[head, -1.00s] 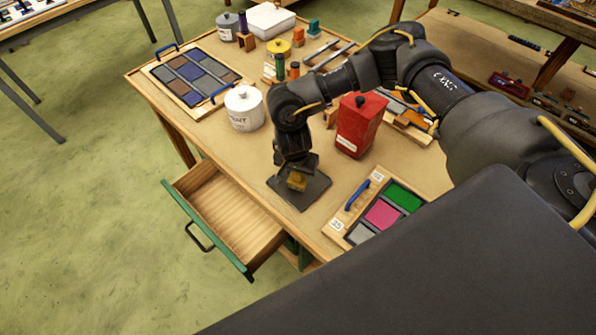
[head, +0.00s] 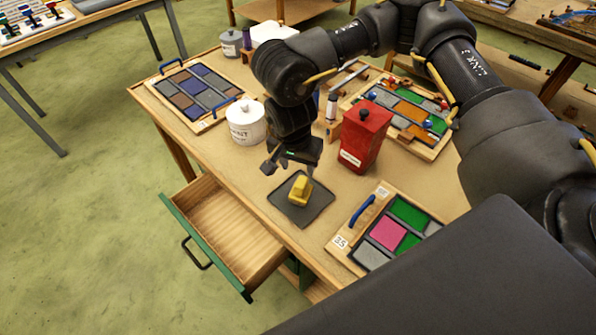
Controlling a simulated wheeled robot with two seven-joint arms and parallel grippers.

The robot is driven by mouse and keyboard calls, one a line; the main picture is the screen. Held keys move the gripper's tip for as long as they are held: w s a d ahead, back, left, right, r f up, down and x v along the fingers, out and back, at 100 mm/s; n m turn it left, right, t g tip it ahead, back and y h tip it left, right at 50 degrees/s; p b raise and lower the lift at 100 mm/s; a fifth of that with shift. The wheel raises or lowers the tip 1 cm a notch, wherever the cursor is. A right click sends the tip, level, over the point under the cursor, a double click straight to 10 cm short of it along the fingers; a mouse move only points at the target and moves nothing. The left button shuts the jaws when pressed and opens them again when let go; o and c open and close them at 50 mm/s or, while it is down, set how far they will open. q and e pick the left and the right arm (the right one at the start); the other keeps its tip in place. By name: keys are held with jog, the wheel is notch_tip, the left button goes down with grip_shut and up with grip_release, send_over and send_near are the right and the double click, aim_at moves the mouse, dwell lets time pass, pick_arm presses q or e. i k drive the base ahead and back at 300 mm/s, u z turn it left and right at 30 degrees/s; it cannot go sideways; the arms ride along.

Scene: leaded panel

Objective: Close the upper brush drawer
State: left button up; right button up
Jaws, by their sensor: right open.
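The upper brush drawer (head: 232,230) is pulled out from the near left side of the wooden table. Its inside looks empty and its green front (head: 204,246) carries a dark handle (head: 194,254). My right gripper (head: 285,163) is open and empty above the table, behind the drawer, near a yellow block (head: 301,188). The block rests on a dark square mat (head: 285,207). The gripper is apart from the drawer. My left gripper is not in view.
A white lidded pot (head: 245,123) and a red canister (head: 363,138) stand on the table (head: 200,146). Panel trays lie at the back left (head: 193,92), right (head: 425,140) and front right (head: 345,245). The green floor (head: 80,240) left of the drawer is clear.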

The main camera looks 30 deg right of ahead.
aim_at(243, 251)
jog(key=z, duration=0.05)
jog(key=k, duration=1.5)
jog(key=u, duration=0.05)
